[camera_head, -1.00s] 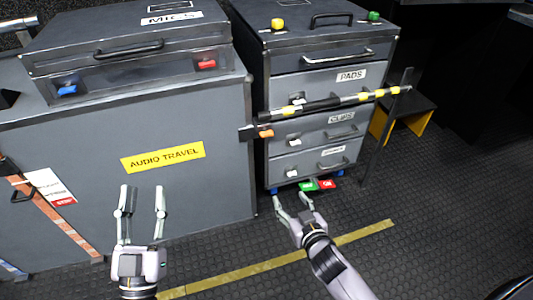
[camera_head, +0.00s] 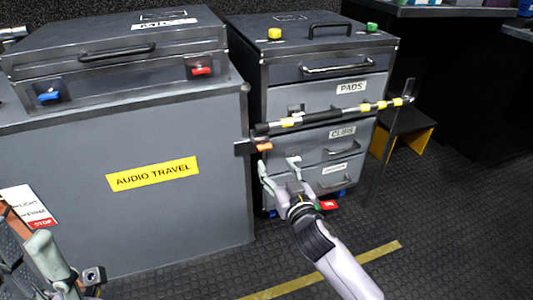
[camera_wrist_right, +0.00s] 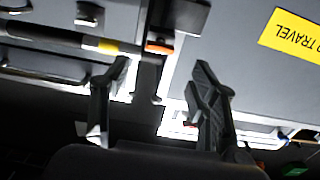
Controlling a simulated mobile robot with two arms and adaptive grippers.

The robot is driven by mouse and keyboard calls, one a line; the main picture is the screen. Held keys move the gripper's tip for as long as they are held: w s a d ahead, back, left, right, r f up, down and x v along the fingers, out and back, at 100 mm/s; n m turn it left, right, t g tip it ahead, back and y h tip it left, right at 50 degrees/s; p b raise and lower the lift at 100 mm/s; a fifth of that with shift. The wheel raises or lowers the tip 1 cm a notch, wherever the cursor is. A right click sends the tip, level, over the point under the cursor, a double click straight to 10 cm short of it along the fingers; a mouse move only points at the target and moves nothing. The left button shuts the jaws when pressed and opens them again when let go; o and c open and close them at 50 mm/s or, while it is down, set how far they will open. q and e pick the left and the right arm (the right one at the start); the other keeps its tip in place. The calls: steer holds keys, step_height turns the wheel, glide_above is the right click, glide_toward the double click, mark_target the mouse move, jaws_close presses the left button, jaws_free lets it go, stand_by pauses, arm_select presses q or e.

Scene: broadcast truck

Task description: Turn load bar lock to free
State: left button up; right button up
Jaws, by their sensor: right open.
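The load bar (camera_head: 330,116), black and silver with yellow bands, runs across the front of the grey drawer cabinet. At its left end is a dark bracket with a small orange lock lever (camera_head: 264,147); the lever also shows in the right wrist view (camera_wrist_right: 158,47). My right gripper (camera_head: 279,164) is open and empty just below the lever, its fingers pointing up toward it. In the right wrist view the lever lies beyond the gap between the fingertips (camera_wrist_right: 161,72), apart from them. Part of my left gripper (camera_head: 52,262) shows at the lower left; its jaws cannot be made out.
A grey case with a yellow AUDIO TRAVEL label (camera_head: 153,174) stands left of the cabinet, close to the bracket. Drawer handles (camera_head: 340,154) stick out near my right gripper. A red tag (camera_head: 329,204) sits low by the cabinet. The floor in front is clear.

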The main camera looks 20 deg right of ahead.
mark_target(266, 149)
steer(key=w+b, duration=0.1)
steer(key=w, duration=0.7)
steer(key=shift+w+a+b, duration=0.15)
steer(key=shift+w+b, duration=0.1)
steer(key=shift+b, duration=0.15)
steer(key=c, duration=1.2)
steer(key=shift+o, duration=0.2)
